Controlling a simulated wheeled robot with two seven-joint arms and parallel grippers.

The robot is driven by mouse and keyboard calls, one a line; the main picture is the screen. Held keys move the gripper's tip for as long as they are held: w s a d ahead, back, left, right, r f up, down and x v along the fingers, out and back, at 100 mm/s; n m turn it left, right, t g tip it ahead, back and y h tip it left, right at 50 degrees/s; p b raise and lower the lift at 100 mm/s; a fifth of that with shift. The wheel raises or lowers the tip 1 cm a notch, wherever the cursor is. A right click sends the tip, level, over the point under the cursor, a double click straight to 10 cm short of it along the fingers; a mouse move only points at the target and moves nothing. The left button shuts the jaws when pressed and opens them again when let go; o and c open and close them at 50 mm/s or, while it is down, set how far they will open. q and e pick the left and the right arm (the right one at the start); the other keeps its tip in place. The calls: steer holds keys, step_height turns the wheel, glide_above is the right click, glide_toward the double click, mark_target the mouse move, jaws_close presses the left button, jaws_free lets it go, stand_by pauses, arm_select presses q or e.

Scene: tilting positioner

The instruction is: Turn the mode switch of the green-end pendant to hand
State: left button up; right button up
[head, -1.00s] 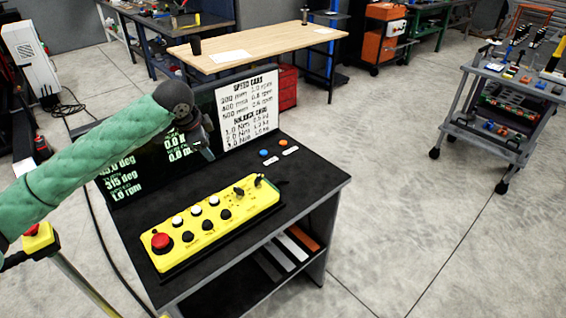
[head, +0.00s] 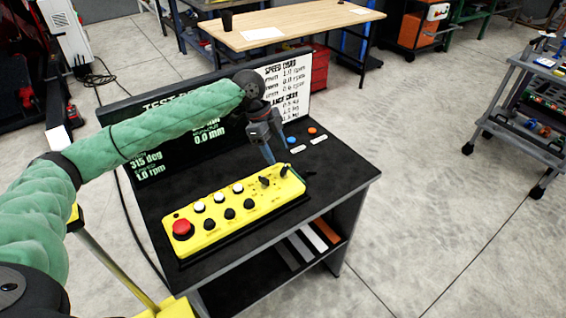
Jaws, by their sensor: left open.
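A yellow pendant (head: 222,232) lies on the black top of a bench, its long side running from lower left to upper right. It carries a red mushroom button (head: 182,228) at its left end, white and black buttons in rows, and two black switches at its right end, one nearer the middle (head: 264,181) and one at the far end (head: 284,171). My left gripper (head: 273,157) is open and empty, pointing down just above and behind the right-end switches. My right gripper is not in view.
A screen (head: 160,150) and a white speed card (head: 291,92) stand behind the pendant. Blue (head: 291,140) and orange (head: 312,130) buttons sit to the right of my gripper. The bench top (head: 335,178) is clear at right. A tool cart (head: 525,115) stands farther right.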

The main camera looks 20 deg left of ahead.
mark_target(284, 168)
arm_select(q)
steer(key=shift+p+x, duration=0.8)
steer(key=shift+x, duration=2)
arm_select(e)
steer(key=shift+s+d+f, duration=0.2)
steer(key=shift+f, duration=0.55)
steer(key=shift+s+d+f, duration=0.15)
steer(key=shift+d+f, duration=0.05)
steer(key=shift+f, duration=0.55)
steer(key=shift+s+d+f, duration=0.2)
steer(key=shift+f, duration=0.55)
arm_select(q)
steer(key=shift+s, duration=0.15)
steer(key=c, duration=1)
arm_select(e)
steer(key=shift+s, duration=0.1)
